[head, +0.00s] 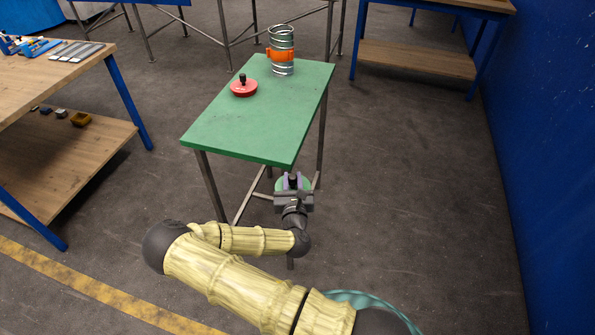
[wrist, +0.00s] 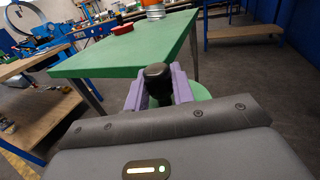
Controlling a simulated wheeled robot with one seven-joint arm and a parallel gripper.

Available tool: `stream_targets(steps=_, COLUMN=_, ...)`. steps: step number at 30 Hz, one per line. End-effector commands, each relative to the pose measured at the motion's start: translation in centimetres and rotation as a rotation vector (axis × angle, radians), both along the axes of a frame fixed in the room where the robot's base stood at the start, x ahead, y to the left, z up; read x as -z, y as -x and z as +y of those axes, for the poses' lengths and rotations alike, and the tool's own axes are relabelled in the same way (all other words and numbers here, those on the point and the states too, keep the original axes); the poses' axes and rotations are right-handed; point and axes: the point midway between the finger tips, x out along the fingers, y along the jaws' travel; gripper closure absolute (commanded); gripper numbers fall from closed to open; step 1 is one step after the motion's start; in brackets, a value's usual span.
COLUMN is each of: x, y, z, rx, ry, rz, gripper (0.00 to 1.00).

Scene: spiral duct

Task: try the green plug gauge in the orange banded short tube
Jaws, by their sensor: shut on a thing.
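The green plug gauge (head: 307,184) is in my gripper (head: 293,180), below and in front of the near edge of the green table. In the wrist view my gripper (wrist: 158,88) has its purple fingers shut on the gauge's black knob, and part of the green disc (wrist: 196,91) shows behind. The gauge is well apart from the tube.
A red disc with a black knob (head: 243,88) lies on the green table (head: 240,125), left of the tube. A wooden workbench (head: 60,75) stands at left, another bench (head: 415,58) at back right. A blue wall (head: 540,130) is at right. The floor right of the table is clear.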

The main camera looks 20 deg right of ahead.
Motion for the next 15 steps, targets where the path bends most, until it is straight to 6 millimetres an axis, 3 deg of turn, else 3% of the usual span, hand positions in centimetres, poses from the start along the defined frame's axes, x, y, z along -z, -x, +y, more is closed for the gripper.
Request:
stream_targets(steps=7, x=4.5, y=1.7, z=1.6, rx=-0.182, ry=0.007, rz=0.006, gripper=1.00)
stream_targets(steps=15, x=6.1, y=2.5, z=2.2, rx=-0.250, ry=0.000, rz=-0.001, gripper=1.00)
